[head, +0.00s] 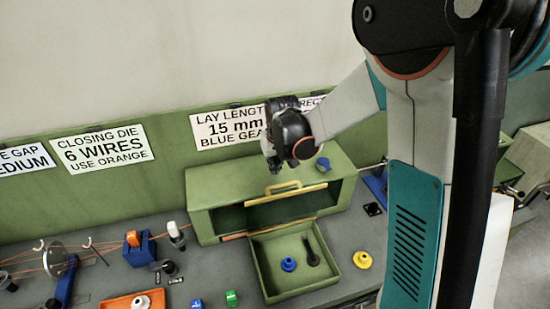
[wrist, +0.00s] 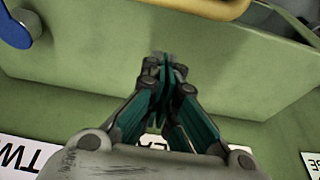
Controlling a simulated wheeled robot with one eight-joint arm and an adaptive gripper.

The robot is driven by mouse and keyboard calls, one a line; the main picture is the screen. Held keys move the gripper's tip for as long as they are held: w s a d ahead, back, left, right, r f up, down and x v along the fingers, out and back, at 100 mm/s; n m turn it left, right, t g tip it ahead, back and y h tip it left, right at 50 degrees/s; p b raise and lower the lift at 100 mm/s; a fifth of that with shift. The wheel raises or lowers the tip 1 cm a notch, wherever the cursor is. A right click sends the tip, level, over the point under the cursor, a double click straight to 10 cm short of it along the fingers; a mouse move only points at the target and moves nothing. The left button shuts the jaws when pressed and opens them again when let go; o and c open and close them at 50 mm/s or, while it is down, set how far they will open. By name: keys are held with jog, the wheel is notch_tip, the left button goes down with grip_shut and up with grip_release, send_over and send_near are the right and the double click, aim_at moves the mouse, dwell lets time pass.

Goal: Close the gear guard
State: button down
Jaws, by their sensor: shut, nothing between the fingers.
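The gear guard is a green box-like housing (head: 207,226) on the bench, with a dark open front. A yellow handle (head: 285,190) sits along the upper front edge of the opening; it also shows at the top of the wrist view (wrist: 200,6). My gripper (head: 275,167) hangs over the top of the housing, just behind the handle in the picture. In the wrist view my gripper (wrist: 165,62) is shut and empty, its fingertips over a green panel (wrist: 90,70). I cannot tell whether they touch it.
A green tray (head: 262,280) in front holds a blue gear (head: 288,264) and a black peg-like piece (head: 311,252). A yellow gear (head: 362,260) lies to its right. A blue knob (head: 322,164) is on the housing. Signs hang behind; an orange tray (head: 112,304) is at front left.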

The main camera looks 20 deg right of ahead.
jog(key=shift+s+f, duration=0.1)
jog(key=shift+s, duration=1.85)
jog(key=shift+s, duration=0.1)
